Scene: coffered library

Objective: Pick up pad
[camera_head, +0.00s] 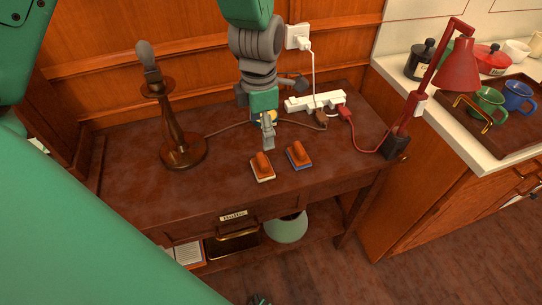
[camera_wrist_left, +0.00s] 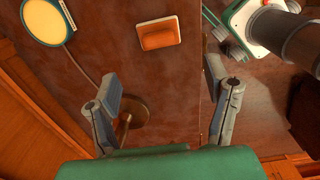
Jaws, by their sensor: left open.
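Two small flat blocks with orange grips lie on the dark wooden table, one with a white base (camera_head: 262,169) and one with a blue base (camera_head: 298,156). The white-based block also shows in the left wrist view (camera_wrist_left: 157,36). I cannot tell which of these is the pad. My left gripper (camera_head: 268,138) is open and empty above the table, beside the disc and behind the white-based block. My right gripper is not seen.
A brown lamp stand (camera_head: 175,130) stands at the table's left. A white power strip (camera_head: 315,101) with plugs and cords lies at the back. A red desk lamp (camera_head: 458,68) stands at the right, near a tray with mugs (camera_head: 517,96).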

